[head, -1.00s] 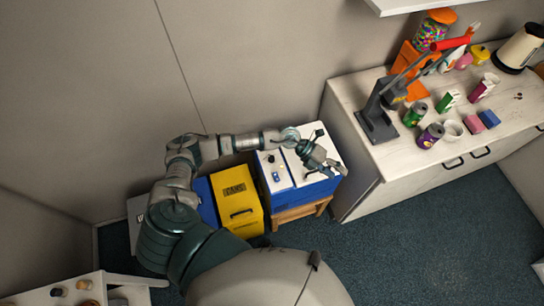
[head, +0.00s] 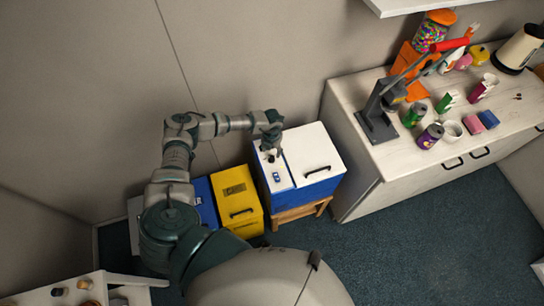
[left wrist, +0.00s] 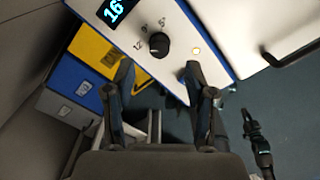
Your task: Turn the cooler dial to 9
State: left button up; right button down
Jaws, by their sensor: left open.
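The cooler (head: 316,150) is a white-topped, blue-sided box with a narrow control panel along its left side. In the left wrist view the panel holds a black round dial (left wrist: 159,44), numbers printed around it, and a blue display (left wrist: 115,10) reading 16. The dial's pointer is too small to read surely. My left gripper (head: 270,142) is above the back of the panel. In the left wrist view my left gripper (left wrist: 159,66) is open, its two fingers spread below and either side of the dial, seemingly not touching it. A dark jointed part at lower right may be my right gripper (left wrist: 257,145).
The cooler stands on a wooden stool (head: 302,211). A yellow bin (head: 238,196) and a blue bin (head: 205,200) stand to its left, the wall behind. A counter (head: 365,165) with cans and a press is on the right. The lid handle (head: 318,170) sticks up right of the panel.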

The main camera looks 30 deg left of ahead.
aim_at(272, 158)
pick_arm(q)
notch_tip(272, 158, down, 6)
jog(key=shift+a, duration=0.15)
grip_shut()
